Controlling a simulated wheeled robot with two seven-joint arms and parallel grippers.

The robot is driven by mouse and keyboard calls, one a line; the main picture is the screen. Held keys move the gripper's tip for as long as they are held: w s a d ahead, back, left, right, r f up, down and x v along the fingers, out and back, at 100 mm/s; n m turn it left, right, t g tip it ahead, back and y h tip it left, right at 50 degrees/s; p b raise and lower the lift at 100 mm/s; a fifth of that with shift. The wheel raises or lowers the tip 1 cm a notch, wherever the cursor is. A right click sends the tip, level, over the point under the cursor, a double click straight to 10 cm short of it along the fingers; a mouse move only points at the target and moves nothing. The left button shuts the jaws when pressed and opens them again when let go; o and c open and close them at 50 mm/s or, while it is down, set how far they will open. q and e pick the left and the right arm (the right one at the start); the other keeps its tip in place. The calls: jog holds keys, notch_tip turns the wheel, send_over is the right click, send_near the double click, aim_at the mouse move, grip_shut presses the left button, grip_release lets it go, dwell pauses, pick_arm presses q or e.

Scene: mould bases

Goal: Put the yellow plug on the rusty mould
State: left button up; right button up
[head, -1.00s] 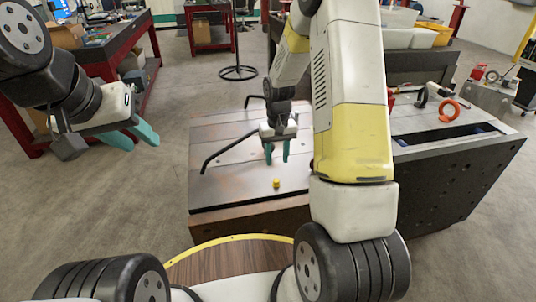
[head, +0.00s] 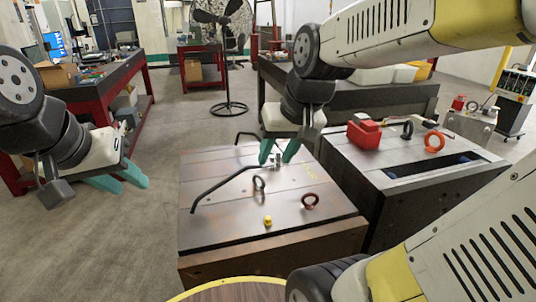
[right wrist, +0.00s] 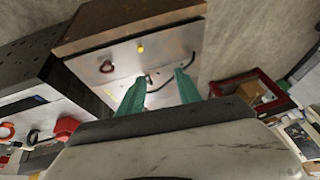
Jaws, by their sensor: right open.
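The yellow plug (head: 267,221) stands on the top face of the rusty mould (head: 225,225), near its front edge. It also shows in the right wrist view (right wrist: 140,48), clear of both fingers. The mould has a grey, stained top and a rusty brown front side. My right gripper (head: 277,158) is open and empty above the back part of the mould, apart from the plug. In the right wrist view its teal fingers (right wrist: 159,82) are spread with nothing between them. My left gripper (head: 134,184) is open and empty over the floor to the left.
A dark eyebolt (head: 259,185), a dark red eyebolt (head: 310,201) and a bent black rod (head: 222,188) are on the rusty mould. A second mould (head: 345,165) to its right carries a red block (head: 364,134) and an orange ring (head: 434,142). A fan (head: 224,60) stands behind.

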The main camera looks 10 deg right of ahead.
jog(key=shift+t, duration=0.6)
jog(key=s, duration=0.1)
jog(key=s+r, duration=0.1)
jog(key=s, duration=0.3)
jog(key=shift+s+a+r, duration=0.1)
jog(key=shift+a+r, duration=0.1)
jog(key=shift+a, duration=0.15)
